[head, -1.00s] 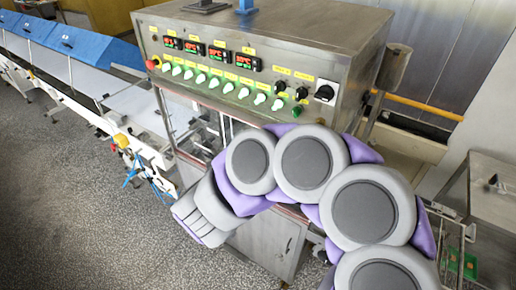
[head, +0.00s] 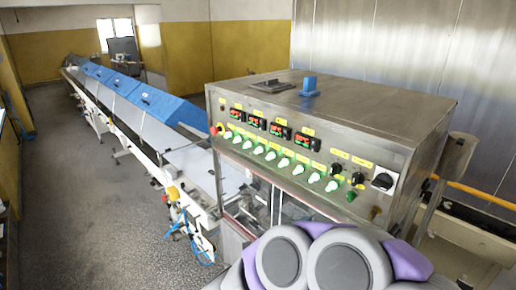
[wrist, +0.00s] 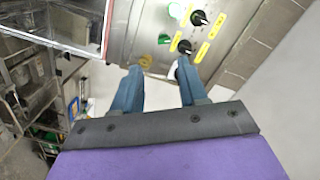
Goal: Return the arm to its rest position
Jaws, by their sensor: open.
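My gripper (wrist: 160,82) shows in the wrist view, its two blue fingers apart with nothing between them. Beyond the fingertips is the steel front of the enrober's control cabinet, with a black knob (wrist: 198,18), a green button (wrist: 164,39) and yellow labels. I cannot tell the exact gap between fingers and panel. In the head view my grey and purple arm is folded at the bottom right, in front of the cabinet (head: 300,120). My gripper itself is out of the head view.
A long conveyor with blue covers (head: 165,104) runs from the cabinet to the far left. A red button (head: 213,131), lit displays and a row of green switches (head: 270,155) line the panel. A yellow rail (head: 470,190) is at the right. Speckled floor (head: 70,190) is clear at left.

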